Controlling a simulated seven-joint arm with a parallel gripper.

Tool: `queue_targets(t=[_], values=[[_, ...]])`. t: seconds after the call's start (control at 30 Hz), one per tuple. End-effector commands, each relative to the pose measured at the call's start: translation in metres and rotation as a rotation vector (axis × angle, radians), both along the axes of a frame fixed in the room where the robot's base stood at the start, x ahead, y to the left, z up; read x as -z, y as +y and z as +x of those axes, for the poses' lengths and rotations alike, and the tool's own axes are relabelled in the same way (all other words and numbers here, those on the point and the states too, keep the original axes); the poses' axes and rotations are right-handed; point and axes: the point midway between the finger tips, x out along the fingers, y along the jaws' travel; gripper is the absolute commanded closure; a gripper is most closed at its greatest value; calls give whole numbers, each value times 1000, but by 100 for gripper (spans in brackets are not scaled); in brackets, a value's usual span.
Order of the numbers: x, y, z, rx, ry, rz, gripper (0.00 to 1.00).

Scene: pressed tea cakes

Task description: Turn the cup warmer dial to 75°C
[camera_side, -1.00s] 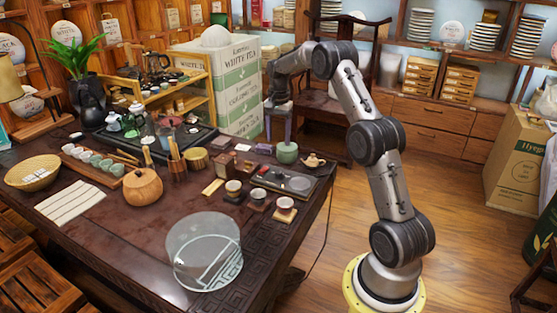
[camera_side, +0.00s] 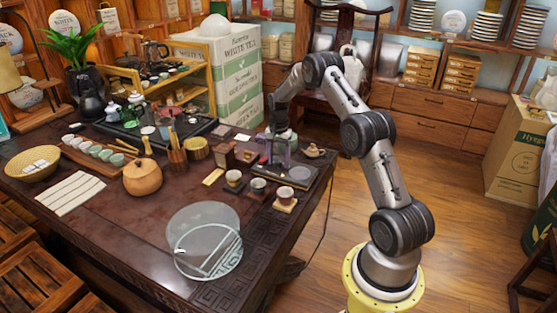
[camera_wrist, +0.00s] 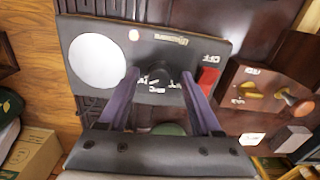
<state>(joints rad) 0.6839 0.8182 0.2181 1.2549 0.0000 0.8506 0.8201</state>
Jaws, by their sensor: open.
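The cup warmer is a dark flat panel (camera_side: 318,178) at the right edge of the table. In the wrist view, the warmer (camera_wrist: 190,50) shows a pale round plate (camera_wrist: 97,61), a small dark dial (camera_wrist: 158,76) and a red switch (camera_wrist: 208,76) beside the word OFF. Small white markings surround the dial, too blurred to read surely. My gripper (camera_wrist: 160,74) is open, its two purple-grey fingers on either side of the dial with visible gaps. In the side view my gripper (camera_side: 278,160) points down over the warmer's left part and hides the dial.
Small cups on coasters (camera_side: 285,195) stand in front of the warmer, and a small teapot (camera_side: 313,150) sits behind it. A green jar (camera_wrist: 168,129) is close behind my gripper. A wooden box (camera_wrist: 262,92) lies beyond the switch side.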

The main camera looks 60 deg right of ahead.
Motion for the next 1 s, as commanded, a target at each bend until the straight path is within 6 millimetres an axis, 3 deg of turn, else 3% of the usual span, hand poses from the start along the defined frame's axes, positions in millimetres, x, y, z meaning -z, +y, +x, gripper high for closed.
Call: queue_targets(t=[0.23, 0.6, 1.0], values=[[1, 0, 0, 0, 0, 0, 34], [0, 0, 0, 0, 0, 0, 99], [0, 0, 0, -100, 0, 0, 100]])
